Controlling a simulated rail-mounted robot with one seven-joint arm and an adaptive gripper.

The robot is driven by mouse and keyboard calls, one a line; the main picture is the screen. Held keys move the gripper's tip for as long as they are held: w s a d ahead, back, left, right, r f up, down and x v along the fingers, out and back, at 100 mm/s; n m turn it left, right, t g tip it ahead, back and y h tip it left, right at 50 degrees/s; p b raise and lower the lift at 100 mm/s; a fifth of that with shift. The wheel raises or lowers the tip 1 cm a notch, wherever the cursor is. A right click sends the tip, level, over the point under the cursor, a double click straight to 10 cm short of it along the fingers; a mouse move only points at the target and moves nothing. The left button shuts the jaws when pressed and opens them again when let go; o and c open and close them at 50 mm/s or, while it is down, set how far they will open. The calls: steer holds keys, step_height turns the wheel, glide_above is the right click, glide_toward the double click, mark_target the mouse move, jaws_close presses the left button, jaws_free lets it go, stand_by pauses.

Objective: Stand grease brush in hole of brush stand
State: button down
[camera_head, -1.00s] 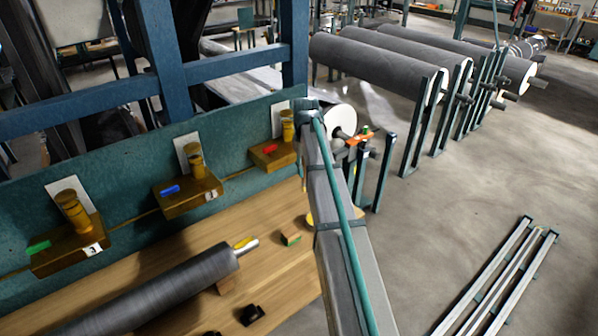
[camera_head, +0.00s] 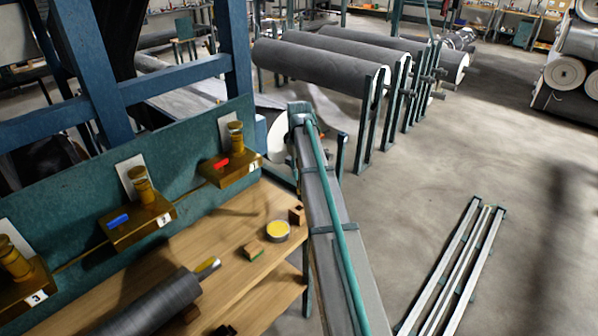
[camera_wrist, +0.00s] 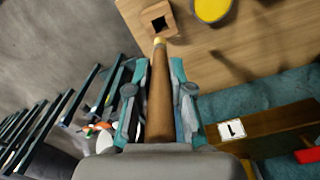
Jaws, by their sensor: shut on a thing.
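My gripper (camera_wrist: 154,72) is shut on the grease brush in the wrist view. The grease brush (camera_wrist: 160,108) shows as a brown tapered handle with a yellowish end, lying lengthwise between the fingers. The brush stand (camera_wrist: 173,28) is a small wooden block with a dark square hole, just beyond the brush's yellowish end. In the picture that end meets the block's near edge; I cannot tell the height between them. In the head view the brush stand (camera_head: 297,215) sits near the bench's right edge. There my gripper and the brush are hidden behind my arm.
A yellow-topped round tin (camera_head: 278,231) stands beside the stand. Brass fixtures numbered 1 (camera_head: 231,168), 2 (camera_head: 139,223) and 3 (camera_head: 22,285) line the teal back panel.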

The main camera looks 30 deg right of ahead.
steer(key=shift+r, duration=0.1)
steer(key=shift+f+b, duration=1)
steer(key=shift+f, duration=2)
step_height(320, 180, down, 7)
steer(key=b, duration=0.1)
steer(key=shift+r, duration=0.15)
stand_by(2.8)
steer(key=c, duration=1)
jaws_free()
steer(key=shift+o, duration=0.2)
steer(key=shift+r, duration=0.1)
step_height(320, 180, up, 12)
